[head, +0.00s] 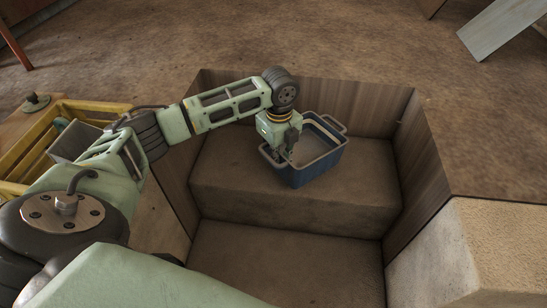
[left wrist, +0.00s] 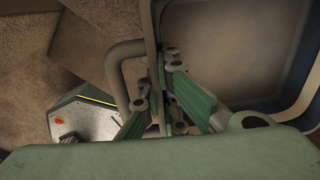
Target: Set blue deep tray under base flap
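The blue deep tray (head: 319,172) sits on the upper step inside a sunken, wood-sided recess. It has a grey rim and a loop handle at each end. My left gripper (head: 287,154) is at the tray's left end, pointing down over the rim. In the left wrist view, the fingers of my left gripper (left wrist: 160,95) lie close on both sides of the tray wall (left wrist: 153,30), beside the handle, and appear shut on it. The tray looks level and empty. I cannot make out which part is the base flap. My right gripper is out of view.
The recess has upright wooden walls (head: 345,104) around the step (head: 290,207) and a lower floor (head: 290,265). A yellow slatted crate (head: 35,150) stands at the left. A pale block (head: 500,245) is at the lower right. A grey board (head: 500,28) leans at the upper right.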

